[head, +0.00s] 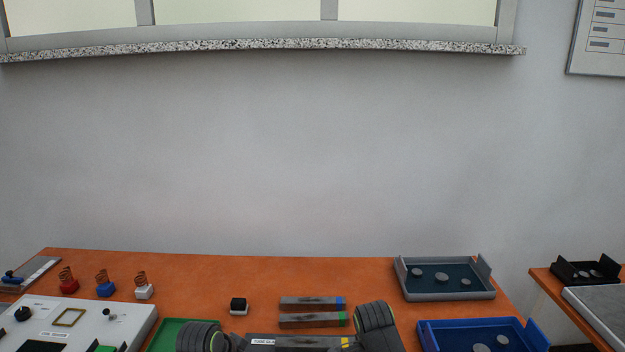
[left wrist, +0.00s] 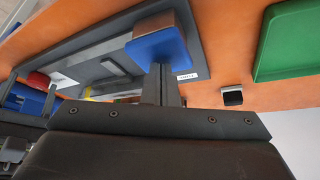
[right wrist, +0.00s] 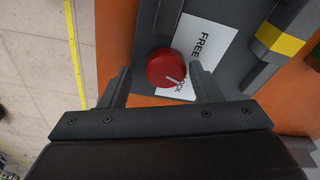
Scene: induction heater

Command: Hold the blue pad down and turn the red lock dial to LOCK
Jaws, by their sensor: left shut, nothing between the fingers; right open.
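The blue pad (left wrist: 158,48) sits on a dark grey fixture (left wrist: 205,30) in the left wrist view. My left gripper (left wrist: 161,70) is shut and empty, with its tips against the pad's near side; how hard they press cannot be seen. The red lock dial (right wrist: 165,67) shows in the right wrist view beside a white label (right wrist: 207,45) reading FREE and, partly covered, LOCK. My right gripper (right wrist: 160,80) is open, one finger on each side of the dial, with visible gaps. In the head view the pad and dial are hidden.
A grey bar with a yellow band (right wrist: 280,40) lies beside the dial's label. The green tray (left wrist: 288,40) and a small black-and-white block (left wrist: 232,96) stand near the fixture. In the head view a blue tray (head: 455,335) is at right and a white control panel (head: 75,325) at left.

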